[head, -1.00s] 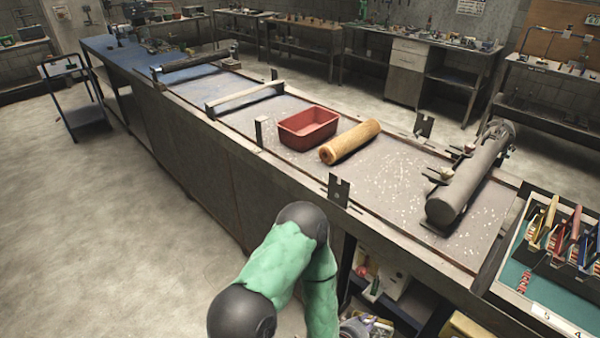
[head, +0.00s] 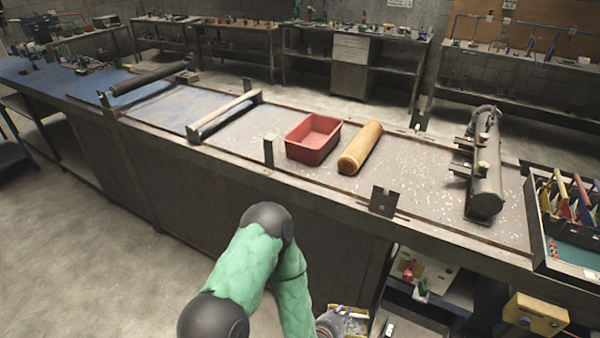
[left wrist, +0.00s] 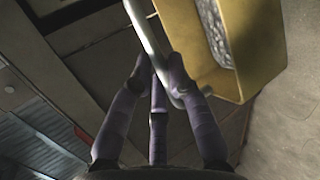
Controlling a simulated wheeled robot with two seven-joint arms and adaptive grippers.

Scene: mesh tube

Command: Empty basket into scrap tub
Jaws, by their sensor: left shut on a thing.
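My left gripper (left wrist: 160,80) is shut on the grey bar handle (left wrist: 143,28) of a yellow basket. The basket (left wrist: 262,40) hangs beside the fingers in the left wrist view, with grey bits inside. In the head view, my left gripper (head: 328,322) and the basket (head: 357,325) are small at the bottom edge, low in front of the bench. A red tub (head: 314,150), likely the scrap tub, stands on the bench top, farther away and higher in the picture. Its inside shows no clear contents. My right gripper is not in view.
A tan roll (head: 360,148) lies right of the tub. A small upright plate (head: 268,152) and a dark bracket (head: 383,201) stand near the bench's front edge. A grey cylinder (head: 487,175) and tool tray (head: 575,230) are at right. A yellow box (head: 536,316) is below.

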